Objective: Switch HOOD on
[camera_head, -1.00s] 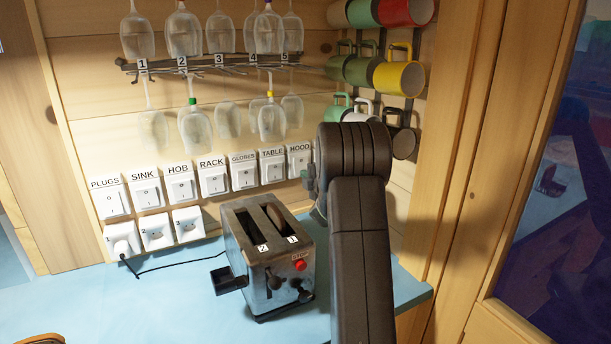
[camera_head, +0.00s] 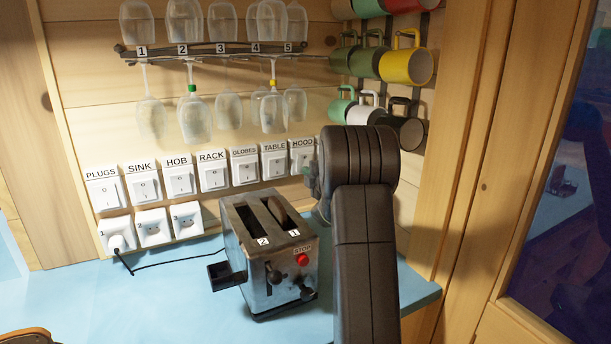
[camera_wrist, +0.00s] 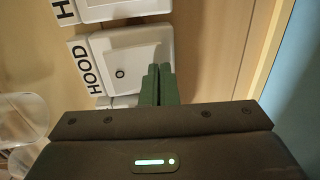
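The HOOD switch (camera_head: 302,158) is a white wall switch at the right end of the labelled row, partly hidden by my arm in the head view. In the wrist view the HOOD switch (camera_wrist: 112,58) appears turned sideways, its label to the left and a small round mark on its rocker. My gripper (camera_wrist: 160,70) has its green fingers together with nothing between them. They overlap the right part of the switch plate in the wrist view; I cannot tell whether they touch it. In the head view my gripper (camera_head: 312,178) is mostly hidden behind my arm.
The TABLE switch (camera_head: 274,163) is just left of HOOD. A metal toaster (camera_head: 275,265) stands on the blue counter (camera_head: 150,300) below. Mugs (camera_head: 405,66) hang at the right, and a rack with glasses (camera_head: 215,50) is above. A plugged cable (camera_head: 165,264) runs to the left socket.

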